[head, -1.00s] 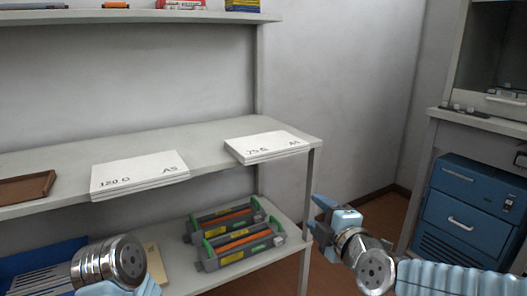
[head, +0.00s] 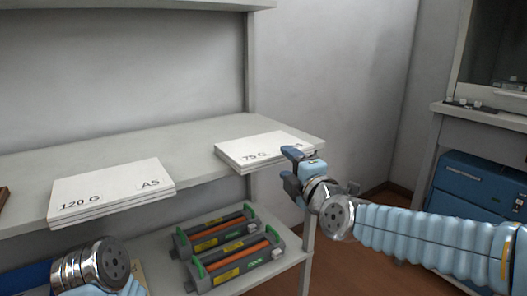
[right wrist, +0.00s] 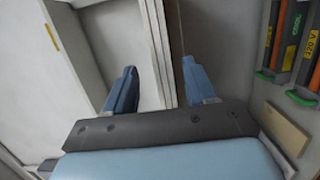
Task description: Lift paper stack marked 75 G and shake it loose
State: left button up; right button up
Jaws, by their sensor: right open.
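The white paper stack marked 75 G (head: 240,151) lies flat on the middle shelf near its right end, its front edge over the shelf's front. My right gripper (head: 289,166) is open at the stack's front right corner, one finger above the other and partly hiding the second label. In the right wrist view the white stack (right wrist: 98,45) lies left, and its edge runs between the two open fingers of my right gripper (right wrist: 158,64). Contact cannot be told. My left wrist shows at lower left in the head view; its gripper fingers are out of view.
A second paper stack marked 120 G, A5 (head: 110,190) lies left on the middle shelf (head: 190,150). Toner cartridges (head: 230,250) sit on the lower shelf. An upper shelf (head: 150,5) runs above. A blue cabinet (head: 470,195) stands at right.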

aim_at(283, 159)
jog(key=x, duration=0.5)
jog(key=shift+w+f, duration=0.15)
jog(key=shift+w, duration=0.2)
grip_shut()
